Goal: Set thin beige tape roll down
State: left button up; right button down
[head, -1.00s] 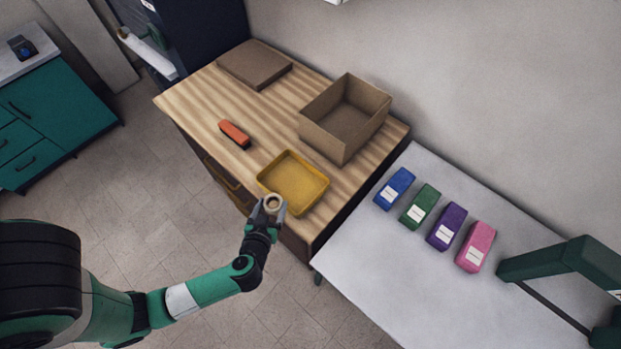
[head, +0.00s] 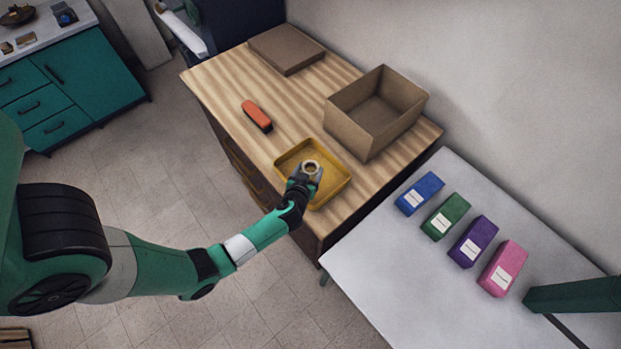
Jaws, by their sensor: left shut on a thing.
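The thin beige tape roll (head: 311,167) is a small ring held in my left gripper (head: 308,172). My left gripper is shut on it, over the yellow tray (head: 342,188) on the striped wooden table. I cannot tell whether the roll touches the tray floor. The gripper hides the front part of the tray. My right gripper is not in view.
An open cardboard box (head: 362,135) stands behind the tray, and a flat brown box (head: 286,50) lies at the far end. An orange object (head: 257,116) lies left of the tray. Several coloured packs, including a pink one (head: 503,268), stand on the white table (head: 400,262).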

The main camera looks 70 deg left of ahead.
aim_at(311, 175)
pick_arm(q)
jog(key=f+b, duration=0.3)
jog(key=f, duration=0.1)
jog(key=shift+w+a+b, duration=0.3)
jog(key=shift+w+b, duration=0.05)
jog(key=shift+w, duration=0.05)
jog(key=shift+s+f, duration=0.1)
jog(key=shift+f, duration=0.05)
jog(key=shift+r, duration=0.2)
jog(key=o, duration=1.1)
jog(key=shift+f, duration=0.15)
jog(key=shift+c, duration=0.2)
jog(key=p+v, duration=0.5)
jog(key=v, duration=0.6)
jog(key=shift+s+d+r, duration=0.1)
jog(key=shift+d+r, duration=0.15)
jog(key=shift+r, duration=0.1)
jog(key=shift+s+d, duration=0.15)
jog(key=shift+s, duration=0.05)
